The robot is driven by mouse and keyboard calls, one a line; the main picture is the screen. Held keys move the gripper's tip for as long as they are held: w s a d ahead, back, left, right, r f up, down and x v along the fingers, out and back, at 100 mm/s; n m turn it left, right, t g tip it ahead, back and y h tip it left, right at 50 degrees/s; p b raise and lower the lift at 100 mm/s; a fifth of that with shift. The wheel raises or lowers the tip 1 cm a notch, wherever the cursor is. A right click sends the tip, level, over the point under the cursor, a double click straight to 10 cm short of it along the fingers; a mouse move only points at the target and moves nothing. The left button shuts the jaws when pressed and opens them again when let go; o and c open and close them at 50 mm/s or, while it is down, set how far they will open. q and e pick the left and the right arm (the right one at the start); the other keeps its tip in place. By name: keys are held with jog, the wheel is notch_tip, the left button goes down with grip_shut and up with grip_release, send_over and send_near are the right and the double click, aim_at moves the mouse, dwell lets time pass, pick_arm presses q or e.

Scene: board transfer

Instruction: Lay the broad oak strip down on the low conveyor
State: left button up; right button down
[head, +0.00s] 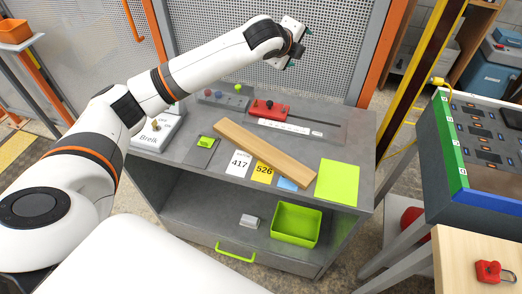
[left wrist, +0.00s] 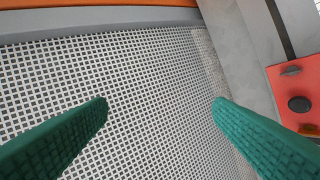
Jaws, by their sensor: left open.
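The broad oak strip (head: 262,152) lies flat and slantwise on the grey bench top (head: 335,140), across several cards. Its far end points left and its near end right. My left gripper (head: 289,62) is raised beyond the strip, near the perforated metal panel, and does not touch the strip. In the left wrist view its two green fingers (left wrist: 160,105) are spread with nothing between them, facing the panel. I cannot make out a low conveyor in these frames. My right gripper is not in view.
On the bench are a red slider block (head: 268,108), a grey button box (head: 225,97), a "Brelk" box (head: 155,138) and a lime sheet (head: 338,182). A lime bin (head: 296,224) sits on the shelf below. A switch panel (head: 490,135) and red padlock (head: 489,271) stand right.

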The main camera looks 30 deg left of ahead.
pick_arm(q)
jog(key=s+f+n+g, duration=0.1)
jog(key=s+f+g, duration=0.5)
jog(key=s+f, duration=0.1)
jog(key=g, duration=0.6)
send_over(261, 148)
jog(key=f, duration=0.8)
jog(key=shift+w+a+f, duration=0.1)
jog(key=shift+w+f, duration=0.1)
jog(key=shift+f, duration=0.15)
jog(key=shift+s+f+p, duration=0.1)
jog(key=shift+f+p, duration=0.35)
jog(key=shift+f, duration=2.55)
jog(key=shift+r, duration=0.1)
jog(key=c, duration=1.3)
notch_tip(261, 148, up, 10)
jog(key=s+d+n, duration=0.3)
jog(key=s+n, duration=0.1)
jog(key=n, duration=0.2)
jog(key=s+d+n, duration=0.2)
jog(key=s+n, duration=0.3)
jog(key=n, duration=0.2)
jog(key=s+d+f+n, duration=0.1)
jog(key=s+d+n, duration=0.2)
jog(key=n, duration=0.3)
jog(key=shift+s+d+n+b, duration=0.35)
jog(key=shift+s+n+b, duration=0.05)
jog(key=shift+s, duration=0.45)
